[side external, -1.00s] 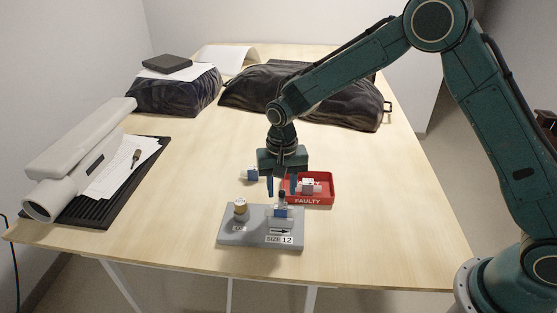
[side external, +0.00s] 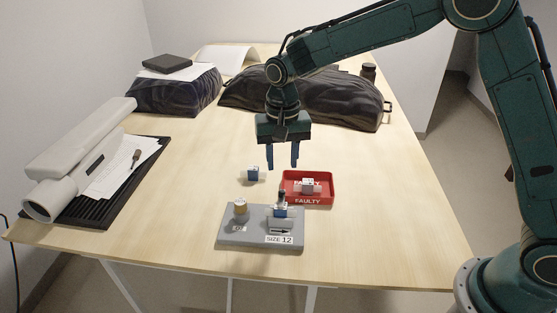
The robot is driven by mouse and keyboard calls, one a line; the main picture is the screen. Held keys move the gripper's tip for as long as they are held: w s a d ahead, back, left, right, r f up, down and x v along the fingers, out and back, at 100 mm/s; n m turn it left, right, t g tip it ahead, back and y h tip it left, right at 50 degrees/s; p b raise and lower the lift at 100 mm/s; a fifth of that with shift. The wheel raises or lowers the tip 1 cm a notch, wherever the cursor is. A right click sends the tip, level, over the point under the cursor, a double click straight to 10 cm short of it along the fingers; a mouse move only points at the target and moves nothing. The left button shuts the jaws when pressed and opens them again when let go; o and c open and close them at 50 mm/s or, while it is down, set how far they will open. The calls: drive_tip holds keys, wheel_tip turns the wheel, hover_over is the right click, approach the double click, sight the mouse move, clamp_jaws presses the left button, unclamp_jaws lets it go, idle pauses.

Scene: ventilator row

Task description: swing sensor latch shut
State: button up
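The grey sensor fixture (side external: 256,238) lies near the table's front edge, with a "SIZE 12" label at its right front. A blue-and-white sensor (side external: 281,211) sits at its right side with a dark upright part on top. The latch is too small to tell apart clearly, so I cannot tell whether it is open or shut. A brass-coloured cylinder (side external: 240,210) stands on the fixture's left side. My gripper (side external: 282,167) points down above and behind the fixture. Its two blue fingers are apart with nothing between them, and it touches nothing.
A red tray (side external: 324,201) marked "FAULTY" holds a white-and-grey block (side external: 308,186) behind the fixture. Another blue-and-white block (side external: 253,174) lies left of the tray. A black ribbed mat (side external: 72,207) with a pale cylinder is at left. Dark bags (side external: 345,104) lie at the back.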

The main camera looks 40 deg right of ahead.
wheel_tip(320, 180, up, 5)
drive_tip(key=shift+r, duration=0.1)
idle(0.6)
drive_tip(key=s+d+r+n+t, duration=0.1)
drive_tip(key=s+d+r+n, duration=0.1)
drive_tip(key=s+d+r, duration=0.4)
drive_tip(key=s+d+r+n+t, duration=0.1)
drive_tip(key=s+d+r+t, duration=0.1)
drive_tip(key=s+r, duration=0.45)
drive_tip(key=s+d+f+n+t, duration=0.1)
drive_tip(key=s+d, duration=0.1)
drive_tip(key=s, duration=0.6)
drive_tip(key=s+d+f+n+t, duration=0.1)
drive_tip(key=s+d+f+n, duration=0.1)
drive_tip(key=s, duration=0.7)
drive_tip(key=shift+s+f+t, duration=0.25)
drive_tip(key=shift+f+t, duration=0.05)
